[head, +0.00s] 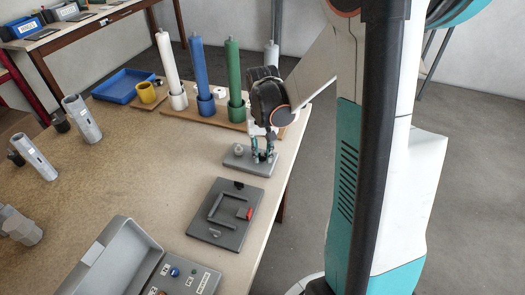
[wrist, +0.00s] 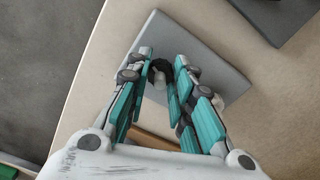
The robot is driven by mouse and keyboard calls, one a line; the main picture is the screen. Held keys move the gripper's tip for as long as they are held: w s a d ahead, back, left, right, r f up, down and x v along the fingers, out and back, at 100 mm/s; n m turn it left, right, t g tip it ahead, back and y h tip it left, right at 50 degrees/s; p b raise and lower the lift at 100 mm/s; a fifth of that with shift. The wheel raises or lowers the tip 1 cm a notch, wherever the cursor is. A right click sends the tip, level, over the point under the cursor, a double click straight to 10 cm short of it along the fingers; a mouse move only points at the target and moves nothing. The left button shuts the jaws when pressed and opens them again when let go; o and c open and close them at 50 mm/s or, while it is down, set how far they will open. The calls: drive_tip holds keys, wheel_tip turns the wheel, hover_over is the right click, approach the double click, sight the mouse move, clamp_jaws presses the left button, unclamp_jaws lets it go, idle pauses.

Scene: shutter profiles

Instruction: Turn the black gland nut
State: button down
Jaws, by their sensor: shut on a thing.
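The black gland nut (wrist: 160,66) shows in the wrist view as a dark ring around a light grey stem, between my fingertips. It stands over a grey plate (wrist: 205,50). My gripper (wrist: 163,62) points down with its teal fingers on both sides of the nut, shut on it. In the head view my gripper (head: 263,155) is low over the same grey plate (head: 246,169) near the table's right edge. There the nut is mostly hidden by the fingers.
A small grey round fitting (head: 239,149) stands on the plate left of my gripper. A dark grey board (head: 211,232) with a red part lies nearer. White, blue (head: 200,65) and green (head: 234,70) columns stand behind.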

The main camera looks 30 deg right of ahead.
drive_tip(key=n, duration=0.4)
drive_tip(key=shift+n, duration=0.3)
drive_tip(key=n, duration=1)
drive_tip(key=shift+n+p, duration=0.3)
drive_tip(key=shift+n, duration=0.1)
drive_tip(key=n, duration=0.4)
drive_tip(key=shift+n, duration=0.3)
drive_tip(key=c, duration=1.4)
unclamp_jaws()
drive_tip(key=shift+o, duration=0.2)
